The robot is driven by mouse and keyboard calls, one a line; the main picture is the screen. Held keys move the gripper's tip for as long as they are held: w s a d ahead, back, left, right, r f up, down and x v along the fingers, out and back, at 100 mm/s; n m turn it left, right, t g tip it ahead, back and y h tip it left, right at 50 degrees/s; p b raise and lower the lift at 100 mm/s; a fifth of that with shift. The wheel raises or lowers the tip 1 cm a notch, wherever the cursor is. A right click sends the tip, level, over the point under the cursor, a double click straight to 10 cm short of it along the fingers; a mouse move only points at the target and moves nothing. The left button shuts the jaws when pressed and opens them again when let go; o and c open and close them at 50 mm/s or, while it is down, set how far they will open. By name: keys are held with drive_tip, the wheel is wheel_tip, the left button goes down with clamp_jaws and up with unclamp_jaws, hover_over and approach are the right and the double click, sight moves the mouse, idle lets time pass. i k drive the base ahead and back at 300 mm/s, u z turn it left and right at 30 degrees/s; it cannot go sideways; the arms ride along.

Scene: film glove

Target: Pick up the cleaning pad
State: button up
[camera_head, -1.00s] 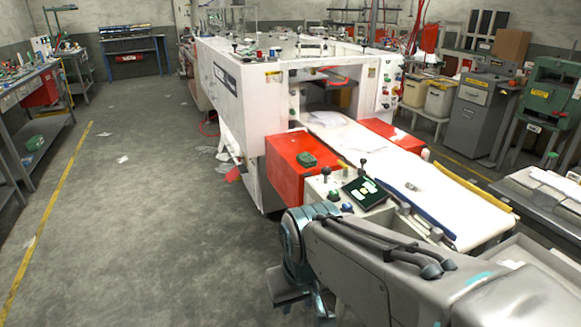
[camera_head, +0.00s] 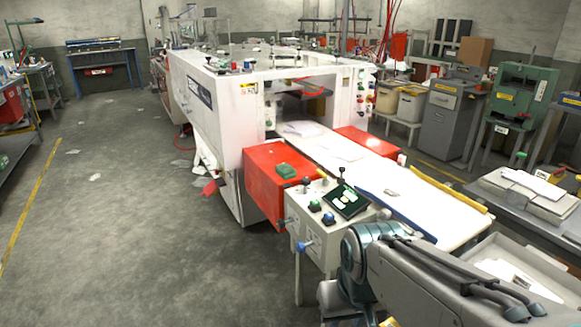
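My gripper (camera_head: 336,302) hangs at the bottom of the picture, below my arm's teal wrist joint, in front of the control panel. It is well apart from the green pad, nearer to me. Its fingers are cut off or hidden, so I cannot tell whether it is open or shut.
The control panel (camera_head: 344,199) with knobs stands between my arm and the red box. A white conveyor bed (camera_head: 400,196) runs to its right, with a small object on it. A grey table (camera_head: 520,209) with paper stacks is at right. The floor at left (camera_head: 130,235) is mostly clear.

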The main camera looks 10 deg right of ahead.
sight(286, 172)
drive_tip(key=i, duration=1.6)
drive_tip(key=z, duration=0.95)
